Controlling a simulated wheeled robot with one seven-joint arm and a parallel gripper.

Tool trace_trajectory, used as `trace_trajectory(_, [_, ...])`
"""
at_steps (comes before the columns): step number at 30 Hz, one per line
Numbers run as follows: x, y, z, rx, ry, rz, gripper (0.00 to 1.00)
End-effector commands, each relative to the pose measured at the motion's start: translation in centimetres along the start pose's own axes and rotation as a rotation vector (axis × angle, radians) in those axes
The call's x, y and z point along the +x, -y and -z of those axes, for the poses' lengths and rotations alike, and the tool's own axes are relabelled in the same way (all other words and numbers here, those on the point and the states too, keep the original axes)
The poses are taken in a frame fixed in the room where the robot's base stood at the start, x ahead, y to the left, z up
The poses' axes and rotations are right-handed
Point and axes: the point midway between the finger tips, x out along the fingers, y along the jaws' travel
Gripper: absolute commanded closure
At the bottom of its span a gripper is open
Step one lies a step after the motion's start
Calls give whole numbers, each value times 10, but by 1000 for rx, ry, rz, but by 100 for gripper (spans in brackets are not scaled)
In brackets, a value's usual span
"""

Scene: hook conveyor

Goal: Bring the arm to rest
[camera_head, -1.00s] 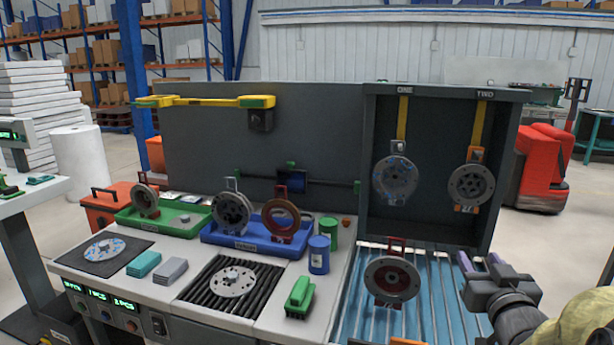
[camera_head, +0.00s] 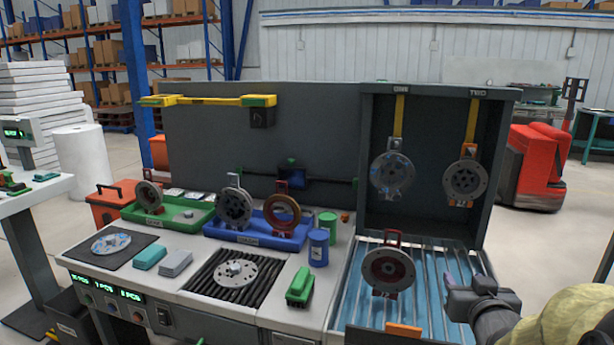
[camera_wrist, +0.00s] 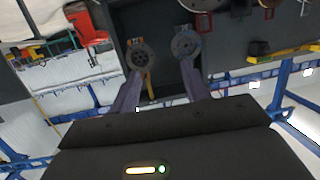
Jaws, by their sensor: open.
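My gripper (camera_head: 462,286) is at the lower right in the head view, over the right side of the blue slatted bed (camera_head: 349,301). Its two fingers are apart, with nothing between them, and they also show in the wrist view (camera_wrist: 160,95). Two discs hang on yellow straps inside the dark cabinet: one on the left strap (camera_head: 392,172) and one on the right strap (camera_head: 466,180). In the wrist view the two discs appear upside down beyond the fingertips. A dark red-centred disc (camera_head: 391,269) stands upright on the slatted bed, left of my gripper and apart from it.
A green tray (camera_head: 180,224) and a blue tray (camera_head: 228,236) hold upright discs. A flat disc (camera_head: 235,271) lies on the black ribbed pad. A green brush (camera_head: 300,285) and a blue can (camera_head: 318,247) stand near the bed. A red vehicle (camera_head: 535,170) is behind at right.

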Motion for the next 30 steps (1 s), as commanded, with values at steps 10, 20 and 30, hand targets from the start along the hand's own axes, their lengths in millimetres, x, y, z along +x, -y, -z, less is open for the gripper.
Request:
trace_trajectory(10, [-7, 46, -83, -19, 390, -1, 53])
trace_trajectory(20, [-65, 103, -170, -74, 867, 70, 53])
trace_trajectory(30, [-118, 131, -188, -115, 1125, 137, 53])
